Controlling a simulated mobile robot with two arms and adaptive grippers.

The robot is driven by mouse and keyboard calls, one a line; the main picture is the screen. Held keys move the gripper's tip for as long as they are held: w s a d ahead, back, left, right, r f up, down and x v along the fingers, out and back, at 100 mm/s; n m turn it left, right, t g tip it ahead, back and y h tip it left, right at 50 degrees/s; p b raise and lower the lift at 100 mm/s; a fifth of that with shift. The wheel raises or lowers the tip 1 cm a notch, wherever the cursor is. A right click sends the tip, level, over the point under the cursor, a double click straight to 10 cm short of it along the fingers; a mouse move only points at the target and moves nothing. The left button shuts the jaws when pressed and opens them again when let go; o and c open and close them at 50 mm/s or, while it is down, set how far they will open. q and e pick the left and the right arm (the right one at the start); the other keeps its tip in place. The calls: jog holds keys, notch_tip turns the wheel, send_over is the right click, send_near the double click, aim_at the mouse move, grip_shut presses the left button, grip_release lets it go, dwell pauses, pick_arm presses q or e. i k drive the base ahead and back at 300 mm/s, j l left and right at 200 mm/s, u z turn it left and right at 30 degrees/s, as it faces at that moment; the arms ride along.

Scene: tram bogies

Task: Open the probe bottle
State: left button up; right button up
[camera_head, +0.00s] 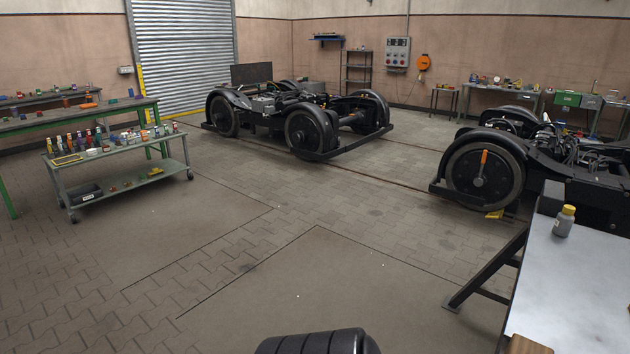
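A small grey bottle (562,225) with a yellow cap (568,210) stands upright near the far left part of a metal-topped table (580,285) at the right. It looks like the probe bottle, but no label can be read. The cap sits on the bottle. Neither of my grippers is in view.
A trolley (118,152) with many small bottles stands at the left, beside a green-framed bench (75,122). Two tram bogies (300,115) (520,165) stand behind. A brown board (528,345) shows at the table's near corner. The middle floor is clear.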

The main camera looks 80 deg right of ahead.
aim_at(563, 224)
jog(key=z, duration=4.15)
jog(key=j+u, duration=0.5)
jog(key=u, duration=0.15)
jog(key=i+j+u, duration=0.4)
jog(key=i+j, duration=0.15)
jog(key=j, duration=0.35)
jog(key=i+j+u, duration=0.4)
jog(key=i+j, duration=0.2)
jog(key=j, duration=0.15)
jog(key=i+z, duration=0.35)
jog(key=i, duration=0.15)
jog(key=i+j+z, duration=0.4)
jog(key=i+l, duration=0.1)
